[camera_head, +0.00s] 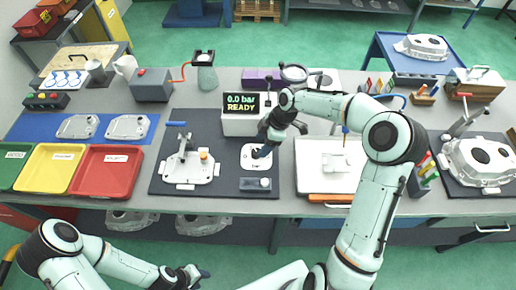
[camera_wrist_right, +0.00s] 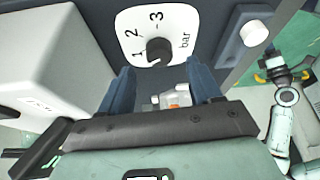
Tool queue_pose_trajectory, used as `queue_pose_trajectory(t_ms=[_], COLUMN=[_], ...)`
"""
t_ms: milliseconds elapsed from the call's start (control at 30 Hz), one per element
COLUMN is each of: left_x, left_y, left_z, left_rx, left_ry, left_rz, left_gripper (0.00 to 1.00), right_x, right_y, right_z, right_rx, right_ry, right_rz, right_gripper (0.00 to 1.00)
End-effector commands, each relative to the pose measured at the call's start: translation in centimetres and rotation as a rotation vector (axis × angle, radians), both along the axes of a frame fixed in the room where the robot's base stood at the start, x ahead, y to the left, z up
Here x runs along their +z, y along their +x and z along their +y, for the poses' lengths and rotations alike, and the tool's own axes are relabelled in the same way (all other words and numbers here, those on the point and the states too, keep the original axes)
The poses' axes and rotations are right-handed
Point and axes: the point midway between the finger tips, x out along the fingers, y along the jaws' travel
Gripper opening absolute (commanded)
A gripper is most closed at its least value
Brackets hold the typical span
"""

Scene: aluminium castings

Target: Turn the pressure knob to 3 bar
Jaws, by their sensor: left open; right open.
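The pressure knob (camera_wrist_right: 159,50) is a small dark knob on a white dial plate (camera_wrist_right: 178,18) marked 1, 2, 3 and "bar". The dial plate also shows in the head view (camera_head: 262,163), partly hidden by my right gripper. I cannot tell where the knob points. My right gripper (camera_wrist_right: 161,68) is open, its two blue fingers on either side of the view, with the knob just beyond and between the tips. Contact is not visible. The display box (camera_head: 241,123) reads "0.0 bar READY". My left gripper (camera_head: 200,274) is open and empty, low in front of the bench.
A casting in a fixture (camera_head: 188,168) stands left of the dial on a dark mat. A small grey box (camera_head: 256,184) lies just in front of the dial. A white tray (camera_head: 312,188) is to the right. Red (camera_head: 104,172) and yellow (camera_head: 50,168) trays are at left.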

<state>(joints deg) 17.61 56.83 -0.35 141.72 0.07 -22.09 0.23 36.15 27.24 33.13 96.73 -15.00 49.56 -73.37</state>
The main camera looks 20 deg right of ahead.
Motion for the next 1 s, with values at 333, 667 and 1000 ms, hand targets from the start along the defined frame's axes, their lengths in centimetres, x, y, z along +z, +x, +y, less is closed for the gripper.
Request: queue_pose_trajectory(t_ms=[333,667,1000], left_x=[0.1,0.1,0.0], left_y=[0.2,0.2,0.0], left_z=[0.0,0.0,0.0], left_rx=[0.0,0.0,0.0], left_ry=[0.0,0.0,0.0], left_rz=[-0.002,-0.002,-0.001], left_gripper=[0.43,0.43,0.43], right_x=[-3.7,-3.9,-3.9], right_y=[0.5,0.5,0.5], right_z=[1.5,1.6,1.6], right_rx=[0.001,0.0,-0.004], right_ry=[0.0,0.0,0.0], right_rz=[0.0,0.0,0.0], right_gripper=[0.63,0.57,0.09])
